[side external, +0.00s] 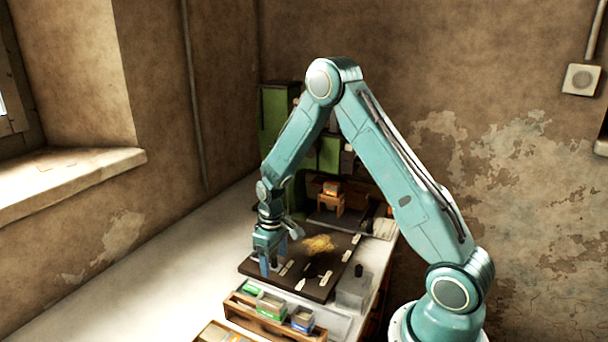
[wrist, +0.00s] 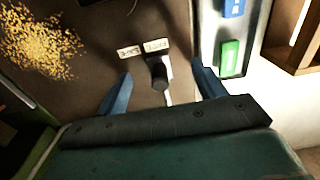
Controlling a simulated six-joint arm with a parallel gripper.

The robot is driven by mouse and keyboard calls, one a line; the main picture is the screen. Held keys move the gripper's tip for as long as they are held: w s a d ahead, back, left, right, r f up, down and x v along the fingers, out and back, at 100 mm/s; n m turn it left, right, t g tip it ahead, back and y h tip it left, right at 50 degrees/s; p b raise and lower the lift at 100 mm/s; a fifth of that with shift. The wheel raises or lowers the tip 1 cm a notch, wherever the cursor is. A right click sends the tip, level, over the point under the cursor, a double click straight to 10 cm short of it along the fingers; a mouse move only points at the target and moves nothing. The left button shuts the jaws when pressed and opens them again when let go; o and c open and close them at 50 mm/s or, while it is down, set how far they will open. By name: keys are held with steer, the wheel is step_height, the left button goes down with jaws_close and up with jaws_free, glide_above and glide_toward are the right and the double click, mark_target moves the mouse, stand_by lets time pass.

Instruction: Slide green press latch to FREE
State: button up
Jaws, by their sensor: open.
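A dark knob (wrist: 157,75), which I take to be the latch handle, stands on the dark board (wrist: 90,20). My gripper (wrist: 162,68) is open, with one blue finger on each side of the knob and visible gaps to both. In the side view my gripper (side external: 269,266) points down at the board's (side external: 320,288) near left edge, and the knob cannot be made out. The green machine body (side external: 277,110) stands behind the arm.
Yellow shavings (wrist: 40,50) lie on the board. A green block (wrist: 228,58) and a blue block (wrist: 233,8) lie to the right, beside a wooden tray (wrist: 290,45). A grey box (side external: 354,292) stands at the board's right. The bench left of the board is clear.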

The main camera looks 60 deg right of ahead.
steer(key=shift+r, duration=3.95)
steer(key=shift+r, duration=0.15)
steer(key=shift+a+r, duration=0.1)
steer(key=shift+r, duration=0.15)
steer(key=s+a+r+t, duration=0.2)
steer(key=s+a+r, duration=0.3)
steer(key=s+r, duration=0.4)
steer(key=s+a+r+t, duration=0.2)
steer(key=s+a+r, duration=0.4)
steer(key=r, duration=0.4)
steer(key=s+t, duration=0.1)
steer(key=s, duration=0.7)
steer(key=shift+s+a+r+t, duration=0.3)
steer(key=shift+s+a+r, duration=0.05)
steer(key=shift+a+r, duration=0.1)
